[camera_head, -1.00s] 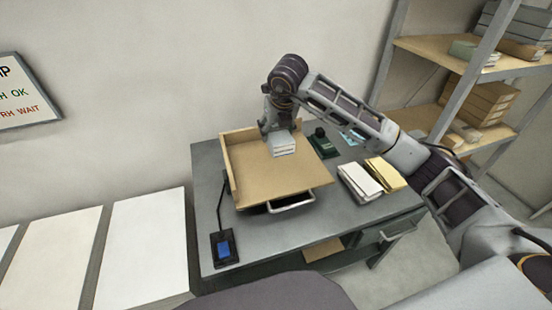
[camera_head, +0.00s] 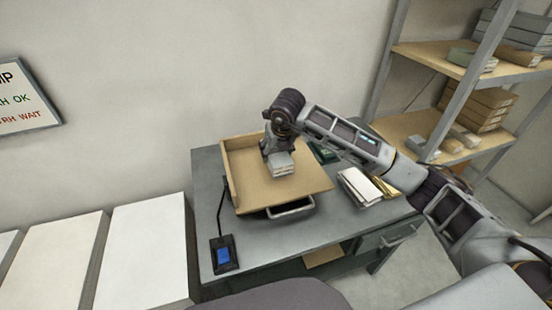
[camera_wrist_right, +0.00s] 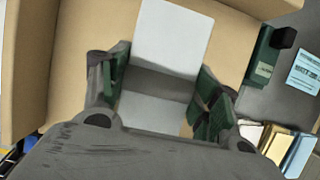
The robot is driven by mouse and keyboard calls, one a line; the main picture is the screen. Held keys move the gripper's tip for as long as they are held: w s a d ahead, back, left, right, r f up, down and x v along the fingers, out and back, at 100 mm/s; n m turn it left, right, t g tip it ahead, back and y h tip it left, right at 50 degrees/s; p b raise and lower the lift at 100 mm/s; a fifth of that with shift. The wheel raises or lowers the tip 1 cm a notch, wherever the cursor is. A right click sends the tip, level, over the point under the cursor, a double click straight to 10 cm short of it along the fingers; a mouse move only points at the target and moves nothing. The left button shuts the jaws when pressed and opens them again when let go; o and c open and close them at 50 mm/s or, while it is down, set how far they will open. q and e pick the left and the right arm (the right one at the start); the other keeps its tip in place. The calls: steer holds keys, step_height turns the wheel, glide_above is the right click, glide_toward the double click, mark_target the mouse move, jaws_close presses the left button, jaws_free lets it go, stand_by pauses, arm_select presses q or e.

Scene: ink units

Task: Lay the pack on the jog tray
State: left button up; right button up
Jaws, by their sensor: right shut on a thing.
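The pack (camera_head: 281,169) is a small light block with white and grey layers, seen over the tan jog tray (camera_head: 246,193). My right gripper (camera_head: 276,152) is shut on the pack from above. In the right wrist view the pack (camera_wrist_right: 172,38) sits between the green finger pads of my gripper (camera_wrist_right: 160,95), and the tray floor (camera_wrist_right: 85,30) shows around it. Whether the pack touches the tray floor I cannot tell. My left gripper is not in view.
A blue-button pedal box (camera_head: 224,254) stands at the table's front left. White and yellow stacks (camera_head: 358,185) lie right of the tray. A green device (camera_head: 322,152) is behind the arm. White stacks (camera_head: 145,245) stand at the left, and shelves (camera_head: 470,70) at the right.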

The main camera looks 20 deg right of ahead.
steer(key=shift+f, duration=1.55)
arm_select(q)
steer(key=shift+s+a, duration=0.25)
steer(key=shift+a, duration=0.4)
arm_select(e)
steer(key=shift+f, duration=0.15)
